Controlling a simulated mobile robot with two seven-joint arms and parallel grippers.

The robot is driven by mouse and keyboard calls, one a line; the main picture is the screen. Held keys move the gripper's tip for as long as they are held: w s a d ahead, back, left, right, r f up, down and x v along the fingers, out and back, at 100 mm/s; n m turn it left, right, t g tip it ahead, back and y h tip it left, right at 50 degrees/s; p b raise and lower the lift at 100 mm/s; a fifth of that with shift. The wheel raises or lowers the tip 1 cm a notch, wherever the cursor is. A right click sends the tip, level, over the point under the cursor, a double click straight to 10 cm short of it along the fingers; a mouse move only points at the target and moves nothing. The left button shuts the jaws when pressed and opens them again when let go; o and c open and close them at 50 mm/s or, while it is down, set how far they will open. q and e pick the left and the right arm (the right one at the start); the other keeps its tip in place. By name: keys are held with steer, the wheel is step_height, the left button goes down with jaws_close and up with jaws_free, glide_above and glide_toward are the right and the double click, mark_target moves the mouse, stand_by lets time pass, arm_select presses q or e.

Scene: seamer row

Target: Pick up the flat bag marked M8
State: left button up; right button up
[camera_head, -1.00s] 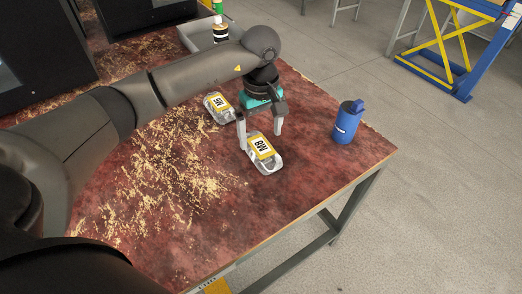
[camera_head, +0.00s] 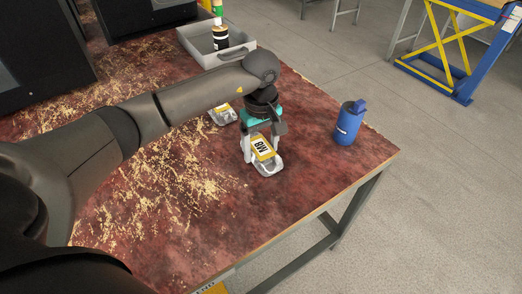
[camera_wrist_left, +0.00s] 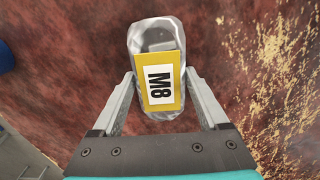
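The flat bag marked M8 (camera_head: 267,168) is silvery with a yellow-edged white label. It lies on the red-brown table (camera_head: 310,180). My left gripper (camera_head: 261,152) reaches down over it, one finger on each side. In the left wrist view the bag (camera_wrist_left: 152,38) sits between the fingertips (camera_wrist_left: 158,78), which appear to press its sides at the label. The bag looks to be still at table level. My right gripper is in neither view.
Another silvery bag with a yellow label (camera_head: 222,114) lies behind my left gripper, partly hidden by my arm. A blue container (camera_head: 347,124) stands to the right. A grey tray (camera_head: 240,42) holding a dark, banded container (camera_head: 220,38) is at the back. The table's front right is bare.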

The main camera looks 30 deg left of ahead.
arm_select(q)
steer(key=c, duration=1)
steer(key=shift+o, duration=0.2)
steer(key=shift+r, duration=0.1)
